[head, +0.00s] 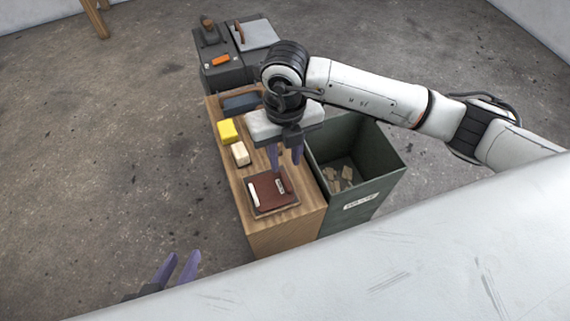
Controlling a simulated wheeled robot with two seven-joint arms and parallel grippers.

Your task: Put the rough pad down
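A dark red-brown pad (268,194), which I take for the rough pad, lies on a small tray (275,213) at the near end of a wooden bench. A pale strip lies along its left side, and a small light label shows near its right side. My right gripper (285,167) points down just above the pad's far edge. Its purple fingers are apart, and I see nothing clearly gripped between them; whether the tips touch the pad is hard to tell. My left gripper (178,268) is open and empty at the bottom left, away from the bench.
On the wooden bench (287,233) are a yellow block (228,131), a cream block (240,153) and a dark blue item (241,102). A dark green waste bin (387,178) with scraps stands against its right side. A grey unit (228,76) stands behind. Floor on the left is clear.

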